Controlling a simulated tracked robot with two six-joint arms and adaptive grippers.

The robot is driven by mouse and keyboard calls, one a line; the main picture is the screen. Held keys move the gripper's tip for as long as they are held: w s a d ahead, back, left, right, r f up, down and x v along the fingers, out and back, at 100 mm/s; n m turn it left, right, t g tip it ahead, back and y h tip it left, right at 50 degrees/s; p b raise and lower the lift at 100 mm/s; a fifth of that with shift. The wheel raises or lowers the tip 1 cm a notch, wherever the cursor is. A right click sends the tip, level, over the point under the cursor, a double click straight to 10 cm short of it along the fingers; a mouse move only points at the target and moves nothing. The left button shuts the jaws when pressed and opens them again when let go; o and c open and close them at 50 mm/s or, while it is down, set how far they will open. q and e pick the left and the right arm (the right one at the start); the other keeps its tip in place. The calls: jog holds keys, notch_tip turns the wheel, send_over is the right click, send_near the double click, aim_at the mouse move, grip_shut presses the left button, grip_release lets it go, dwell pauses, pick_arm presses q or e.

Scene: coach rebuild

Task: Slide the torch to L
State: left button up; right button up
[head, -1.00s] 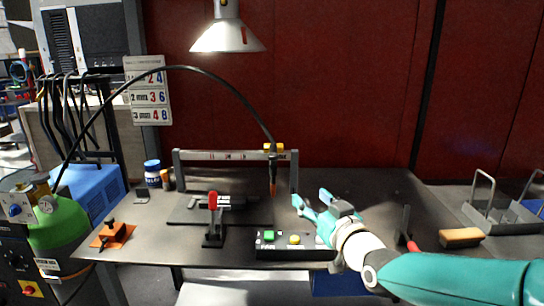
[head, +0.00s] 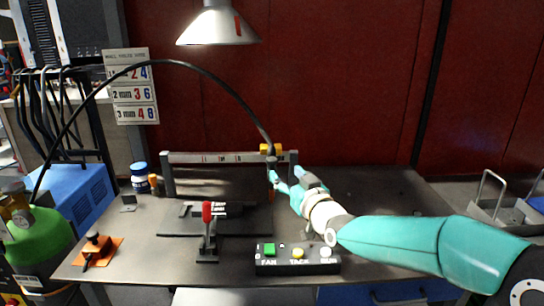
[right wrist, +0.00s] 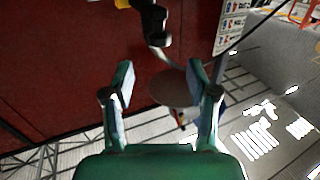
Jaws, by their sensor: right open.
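The torch (head: 271,161) hangs upright at the right part of a grey rail (head: 215,157), under a yellow carriage (head: 270,149), with a black hose rising from it. The rail carries small marks too small to read surely. My right gripper (head: 277,182) is open at the torch's lower body, its fingertips overlapping it in the head view; I cannot tell whether they touch. In the right wrist view the open fingers (right wrist: 160,84) have a clear gap, and the black torch body (right wrist: 153,22) is beyond them at the top. My left gripper is not in view.
A red-handled clamp (head: 207,230) stands before the dark plate (head: 180,222) under the rail. A button box (head: 297,259) is at the bench's front edge. A lamp (head: 218,27) hangs above.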

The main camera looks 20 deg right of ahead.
aim_at(275, 162)
jog(key=w, duration=0.3)
jog(key=w+p, duration=0.1)
jog(key=w, duration=0.2)
jog(key=w+a+p, duration=0.1)
jog(key=w, duration=0.2)
jog(key=shift+w, duration=0.35)
grip_shut()
